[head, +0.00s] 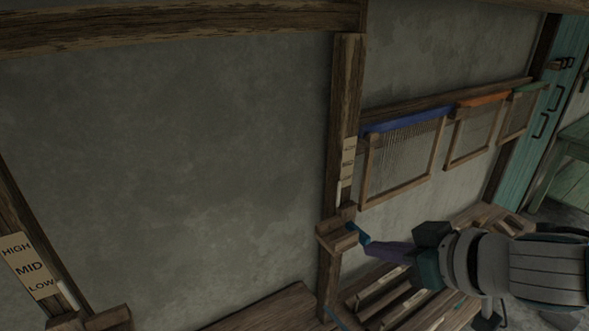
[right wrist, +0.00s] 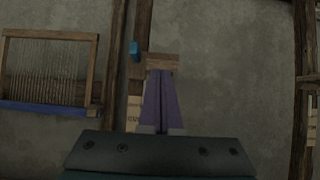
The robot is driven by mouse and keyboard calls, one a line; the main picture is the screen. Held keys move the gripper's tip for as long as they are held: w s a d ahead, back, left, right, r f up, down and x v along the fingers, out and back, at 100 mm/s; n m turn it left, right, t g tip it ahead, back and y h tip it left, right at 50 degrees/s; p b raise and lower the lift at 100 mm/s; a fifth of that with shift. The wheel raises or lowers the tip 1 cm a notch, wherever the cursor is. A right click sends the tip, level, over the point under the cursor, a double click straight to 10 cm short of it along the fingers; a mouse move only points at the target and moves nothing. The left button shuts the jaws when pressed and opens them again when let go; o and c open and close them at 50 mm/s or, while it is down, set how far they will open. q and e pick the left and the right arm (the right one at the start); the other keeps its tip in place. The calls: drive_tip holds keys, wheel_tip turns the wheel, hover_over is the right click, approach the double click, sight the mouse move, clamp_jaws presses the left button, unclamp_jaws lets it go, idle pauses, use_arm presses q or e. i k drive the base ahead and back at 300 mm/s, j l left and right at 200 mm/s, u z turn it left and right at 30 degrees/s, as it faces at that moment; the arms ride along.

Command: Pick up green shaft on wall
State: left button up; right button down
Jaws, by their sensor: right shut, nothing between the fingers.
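The green-topped shaft (head: 530,88) hangs on the wall at the far right of the rack in the head view. It is a wooden frame with a green top bar. My right gripper (head: 372,250) is shut and empty, with purple fingers pointing left at a wooden bracket (head: 338,232) on the post. In the right wrist view the shut fingers (right wrist: 160,78) end at or just in front of that bracket (right wrist: 162,61); contact cannot be told. The green shaft is well to the right of my gripper. My left gripper is not in view.
A blue-topped shaft (head: 402,160) and an orange-topped shaft (head: 473,130) hang left of the green one. A small blue piece (head: 358,233) shows at the bracket. A slatted wooden structure (head: 390,295) lies below. A teal door (head: 540,105) stands at right.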

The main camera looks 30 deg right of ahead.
sight(539, 86)
drive_tip(key=z, duration=2.15)
